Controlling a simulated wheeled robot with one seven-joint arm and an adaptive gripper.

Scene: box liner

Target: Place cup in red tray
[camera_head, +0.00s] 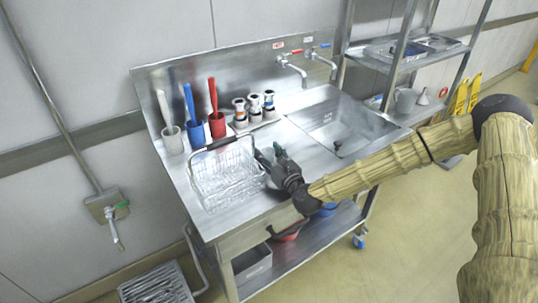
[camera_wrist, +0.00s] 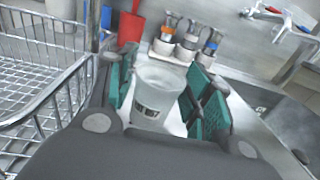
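A pale, translucent cup with a dark band low on its side (camera_wrist: 152,92) stands between the two green-padded fingers of my gripper (camera_wrist: 163,88) in the wrist view. The fingers are spread about the cup's width; whether both pads press on it I cannot tell. In the head view my gripper (camera_head: 271,160) is low over the steel counter, between the wire basket and the sink, and hides the cup. A red object (camera_head: 288,236), perhaps the red tray, shows partly on the lower shelf under the counter.
A wire basket (camera_head: 226,174) stands left of my gripper, close to it. Behind are brush holders (camera_head: 217,124) and several small bottles (camera_head: 254,107). The sink (camera_head: 340,125) is at the right. A blue item (camera_head: 326,210) and a grey bin (camera_head: 252,263) sit on the lower shelf.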

